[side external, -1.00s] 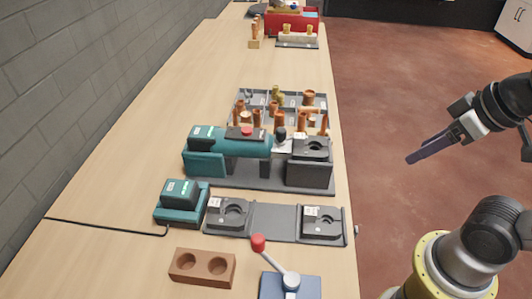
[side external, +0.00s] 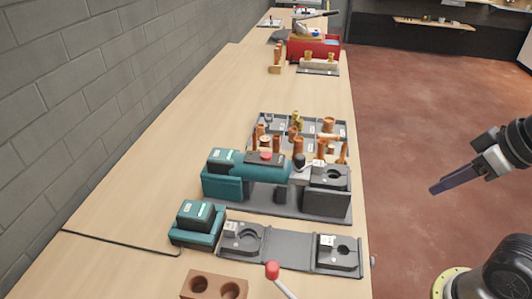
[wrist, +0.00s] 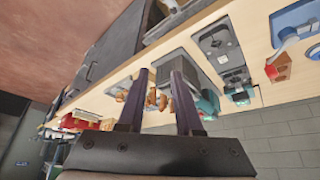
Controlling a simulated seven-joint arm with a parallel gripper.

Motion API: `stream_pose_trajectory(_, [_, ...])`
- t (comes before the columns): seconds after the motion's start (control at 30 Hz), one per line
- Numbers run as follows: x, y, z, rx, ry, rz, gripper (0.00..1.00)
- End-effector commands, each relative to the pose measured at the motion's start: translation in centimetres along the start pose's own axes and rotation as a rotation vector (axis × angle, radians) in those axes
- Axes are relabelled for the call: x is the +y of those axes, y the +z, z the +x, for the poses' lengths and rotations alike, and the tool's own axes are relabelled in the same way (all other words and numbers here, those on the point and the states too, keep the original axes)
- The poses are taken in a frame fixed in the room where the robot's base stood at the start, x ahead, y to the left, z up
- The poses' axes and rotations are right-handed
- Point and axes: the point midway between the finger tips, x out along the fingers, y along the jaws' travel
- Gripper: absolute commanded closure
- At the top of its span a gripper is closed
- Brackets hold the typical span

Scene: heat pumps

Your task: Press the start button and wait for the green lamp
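A teal machine (side external: 265,172) stands on a grey base on the bench, with a red button (side external: 265,155) on its top and a black knob beside it. Part of the teal body shows in the wrist view (wrist: 208,104). Small pale-green displays show on the machine and on a teal battery-like unit (side external: 197,222) in front of it. I cannot make out a separate green lamp. My gripper (side external: 434,190) is off the bench's right side, over the floor, well apart from the button. In the wrist view its two dark fingers (wrist: 157,75) are apart with nothing between them.
A grey tray (side external: 347,137) of copper fittings lies behind the machine. A grey plate (side external: 280,246) with two black holders, a brown two-hole block (side external: 214,284) and a red-knobbed lever (side external: 272,270) are in front. A cable runs left. The bench's far-left surface is clear.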

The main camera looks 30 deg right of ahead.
Motion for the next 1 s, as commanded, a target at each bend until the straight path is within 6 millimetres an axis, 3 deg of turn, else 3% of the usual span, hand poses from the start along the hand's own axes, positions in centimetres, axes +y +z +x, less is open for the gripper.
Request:
stream_pose_trajectory(0.03, [0.0, 0.0, 0.0, 0.0, 0.0, 0.0, 0.76])
stream_pose_trajectory(0.17, [0.0, 0.0, 0.0, 0.0, 0.0, 0.0, 1.0])
stream_pose_trajectory(1.0, [0.0, 0.0, 0.0, 0.0, 0.0, 0.0, 1.0])
